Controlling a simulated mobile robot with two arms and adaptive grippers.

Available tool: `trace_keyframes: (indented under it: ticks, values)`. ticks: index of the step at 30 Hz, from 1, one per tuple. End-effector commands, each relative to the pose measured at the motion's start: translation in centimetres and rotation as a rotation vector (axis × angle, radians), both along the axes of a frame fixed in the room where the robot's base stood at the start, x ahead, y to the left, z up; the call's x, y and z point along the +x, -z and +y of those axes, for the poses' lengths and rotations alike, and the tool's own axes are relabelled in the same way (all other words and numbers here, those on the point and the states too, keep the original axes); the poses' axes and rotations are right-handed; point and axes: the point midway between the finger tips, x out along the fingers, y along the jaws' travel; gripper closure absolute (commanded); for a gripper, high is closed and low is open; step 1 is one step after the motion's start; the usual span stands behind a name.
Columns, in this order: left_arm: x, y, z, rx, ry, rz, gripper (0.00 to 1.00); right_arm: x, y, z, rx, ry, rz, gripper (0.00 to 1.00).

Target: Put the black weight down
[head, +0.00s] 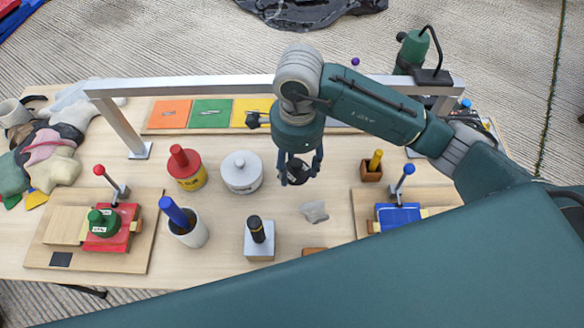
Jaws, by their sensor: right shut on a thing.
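My right gripper (298,178) comes in from the right over the middle of the wooden table (330,160). Its fingers point down and are shut around a small dark thing, the black weight (296,174). The fingers partly hide it. It is over the table between the white lidded pot and the small wooden block with a yellow peg. I cannot tell whether its underside touches the table. My left gripper is not in view.
The white pot (242,172) stands just left of the gripper. A grey stone-like piece (315,211) and a black-handled stand (259,242) are nearer the front. A metal bar frame (190,87) spans the back. Clamp boards (62,257) flank both sides.

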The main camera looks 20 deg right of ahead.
Motion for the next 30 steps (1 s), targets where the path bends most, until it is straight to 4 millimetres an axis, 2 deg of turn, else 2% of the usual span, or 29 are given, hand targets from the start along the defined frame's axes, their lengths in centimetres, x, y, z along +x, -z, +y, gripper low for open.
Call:
trace_keyframes:
  ticks: [3, 9, 14, 20, 24, 30]
  values:
    - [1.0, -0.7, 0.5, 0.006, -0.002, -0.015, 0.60, -0.1, 2.9, 0.0, 0.001, 0.000, 0.005, 0.90]
    - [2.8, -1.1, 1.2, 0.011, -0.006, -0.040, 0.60, 0.0, 6.0, 0.0, 0.000, -0.001, 0.000, 0.90]
    - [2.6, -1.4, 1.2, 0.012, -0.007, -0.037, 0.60, 0.7, 6.4, -0.1, 0.001, 0.001, -0.003, 0.90]
    - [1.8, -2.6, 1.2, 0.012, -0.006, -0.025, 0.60, 3.9, 6.2, -1.0, 0.001, 0.001, -0.002, 0.90]
    - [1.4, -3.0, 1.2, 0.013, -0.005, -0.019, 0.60, 3.8, 7.5, -1.0, 0.001, -0.003, 0.000, 0.90]
    - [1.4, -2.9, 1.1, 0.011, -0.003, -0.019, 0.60, 3.9, 7.7, -1.1, 0.001, -0.003, -0.003, 0.90]
